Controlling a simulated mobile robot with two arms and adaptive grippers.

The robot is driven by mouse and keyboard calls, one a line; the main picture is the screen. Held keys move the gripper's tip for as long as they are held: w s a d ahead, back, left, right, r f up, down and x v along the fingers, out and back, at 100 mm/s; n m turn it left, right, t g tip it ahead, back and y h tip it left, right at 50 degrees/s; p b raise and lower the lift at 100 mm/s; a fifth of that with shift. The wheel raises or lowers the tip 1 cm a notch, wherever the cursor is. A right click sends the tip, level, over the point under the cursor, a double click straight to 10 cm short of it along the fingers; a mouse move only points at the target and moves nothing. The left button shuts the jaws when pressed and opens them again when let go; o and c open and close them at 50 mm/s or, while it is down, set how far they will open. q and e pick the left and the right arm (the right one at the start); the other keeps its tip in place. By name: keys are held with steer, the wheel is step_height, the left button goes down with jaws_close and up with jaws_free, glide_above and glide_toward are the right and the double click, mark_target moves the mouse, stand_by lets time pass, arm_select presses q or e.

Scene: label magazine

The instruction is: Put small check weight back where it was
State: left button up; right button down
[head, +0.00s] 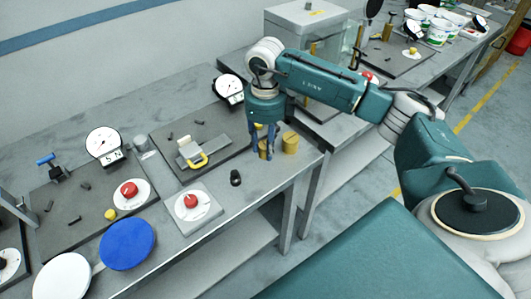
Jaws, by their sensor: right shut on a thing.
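My right gripper (263,155) reaches down over the front right of the workbench, fingers pointing down. It is shut on a brass-coloured cylinder (263,147), which looks like a check weight and is partly hidden by the fingers. I cannot tell whether it touches the bench. A second brass cylinder (291,142) stands upright just to the right of the gripper, close to the bench's right edge. My left gripper is not in view.
A dark plate (220,137) with a yellow-handled clamp (192,153) lies left of the gripper. A small black object (235,177) and a red-button box (190,207) are in front. A dial gauge (230,88) stands behind. A grey box (304,30) is at the back.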

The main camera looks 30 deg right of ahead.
mark_target(265, 165)
step_height(265, 165, down, 4)
steer(key=shift+r+p, duration=0.15)
steer(key=shift+p, duration=0.4)
steer(key=shift+f, duration=0.5)
steer(key=shift+f, duration=0.1)
steer(key=c, duration=1.7)
jaws_free()
steer(key=shift+f, duration=0.15)
steer(key=o, duration=0.4)
